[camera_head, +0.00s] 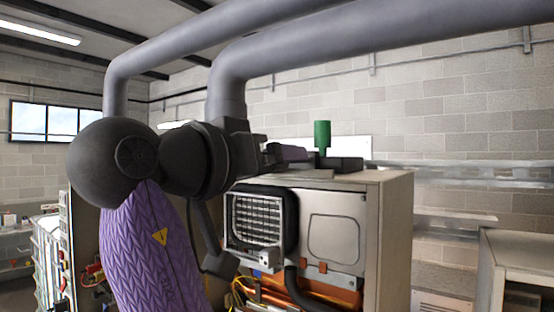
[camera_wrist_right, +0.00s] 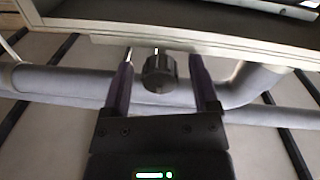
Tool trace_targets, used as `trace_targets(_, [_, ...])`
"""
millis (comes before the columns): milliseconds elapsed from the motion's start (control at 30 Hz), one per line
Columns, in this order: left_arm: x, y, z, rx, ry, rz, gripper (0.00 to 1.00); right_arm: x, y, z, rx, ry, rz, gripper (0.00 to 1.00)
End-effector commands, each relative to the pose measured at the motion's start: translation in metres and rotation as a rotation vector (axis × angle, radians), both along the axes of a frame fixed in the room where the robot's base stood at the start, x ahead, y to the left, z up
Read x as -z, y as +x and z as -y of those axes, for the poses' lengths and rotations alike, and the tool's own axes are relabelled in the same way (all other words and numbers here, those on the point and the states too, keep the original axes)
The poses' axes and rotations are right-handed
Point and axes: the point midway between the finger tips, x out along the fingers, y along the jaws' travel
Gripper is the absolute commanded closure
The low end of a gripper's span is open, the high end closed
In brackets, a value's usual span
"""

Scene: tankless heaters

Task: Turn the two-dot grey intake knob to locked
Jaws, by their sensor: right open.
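A dark grey ribbed knob (camera_wrist_right: 159,76) shows in the right wrist view, with a short pale mark at its upper edge. I see no dots on it. My right gripper (camera_wrist_right: 161,61) is open, with one purple finger on each side of the knob and a gap on both sides. In the head view my right gripper (camera_head: 290,153) is over the top of the beige heater cabinet (camera_head: 393,235), partly behind my dark wrist. I cannot make out the grey knob in the head view. My left gripper is out of view.
A green cylinder (camera_head: 322,136) stands upright just right of my right gripper, near a dark block (camera_head: 348,163) on the cabinet top. Large grey pipes (camera_head: 290,50) run overhead. The cabinet front is open, showing a grille (camera_head: 257,220) and copper pipes. Another cabinet (camera_head: 520,250) stands at the right.

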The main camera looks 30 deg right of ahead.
Motion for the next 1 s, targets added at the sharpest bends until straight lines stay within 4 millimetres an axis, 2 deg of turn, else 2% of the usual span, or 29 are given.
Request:
trace_targets(67, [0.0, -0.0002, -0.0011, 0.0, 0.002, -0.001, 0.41, 0.0, 0.0, 0.0001, 0.0, 0.0, 0.0, 0.23])
trace_targets(433, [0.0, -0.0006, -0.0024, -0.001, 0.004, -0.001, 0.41, 0.0, 0.0002, 0.0003, 0.0, 0.0, 0.0, 1.0])
trace_targets(767, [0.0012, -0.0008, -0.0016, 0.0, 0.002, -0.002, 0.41, 0.0004, 0.0002, 0.0002, 0.0, 0.012, 0.027, 1.0])
trace_targets(1000, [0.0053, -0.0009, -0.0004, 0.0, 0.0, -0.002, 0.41, 0.0009, 0.0003, 0.0002, -0.001, 0.064, 0.149, 1.0])
